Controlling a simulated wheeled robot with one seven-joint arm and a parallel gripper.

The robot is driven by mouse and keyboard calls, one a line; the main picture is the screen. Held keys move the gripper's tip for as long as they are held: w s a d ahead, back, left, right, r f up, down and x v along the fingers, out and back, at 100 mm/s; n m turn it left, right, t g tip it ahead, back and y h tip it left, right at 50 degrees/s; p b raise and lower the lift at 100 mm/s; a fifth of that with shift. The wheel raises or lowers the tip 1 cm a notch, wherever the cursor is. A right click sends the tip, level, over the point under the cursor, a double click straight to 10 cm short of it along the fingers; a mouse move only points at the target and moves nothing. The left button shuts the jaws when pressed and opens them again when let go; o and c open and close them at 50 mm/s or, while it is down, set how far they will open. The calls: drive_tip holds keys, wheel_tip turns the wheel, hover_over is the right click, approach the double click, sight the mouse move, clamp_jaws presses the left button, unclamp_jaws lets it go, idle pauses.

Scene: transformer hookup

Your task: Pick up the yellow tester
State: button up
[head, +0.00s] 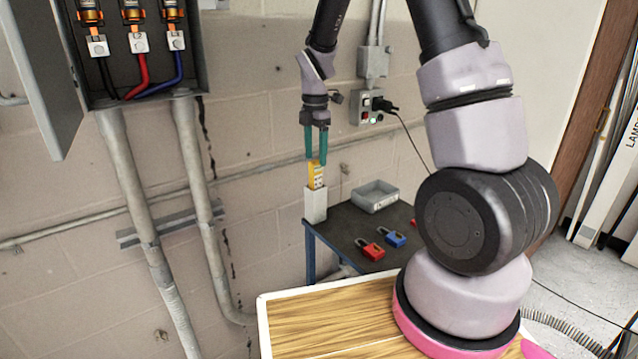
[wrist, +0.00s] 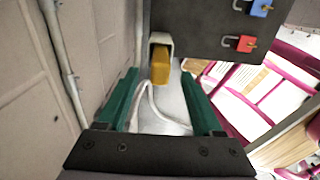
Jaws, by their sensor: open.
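The yellow tester (head: 316,175) stands upright in a pale holder (head: 315,205) at the left corner of the dark table in the head view. Its upper part sticks out of the holder and its lower part is hidden inside. My gripper (head: 316,160) points down just above it, with its green fingers apart and the tips about level with the tester's top. In the wrist view the tester (wrist: 160,70) shows in the gap between the open fingertips (wrist: 160,77), with the holder (wrist: 162,40) beyond. I cannot tell whether a finger touches it.
The dark table (head: 345,222) also bears a grey tray (head: 374,196), a red padlock (head: 370,249) and a blue padlock (head: 392,237). A wall with conduits (head: 140,210) is close on the left. An open electrical box (head: 135,60) hangs at upper left.

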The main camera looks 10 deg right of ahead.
sight(315, 172)
drive_tip(key=shift+f, duration=3.15)
clamp_jaws()
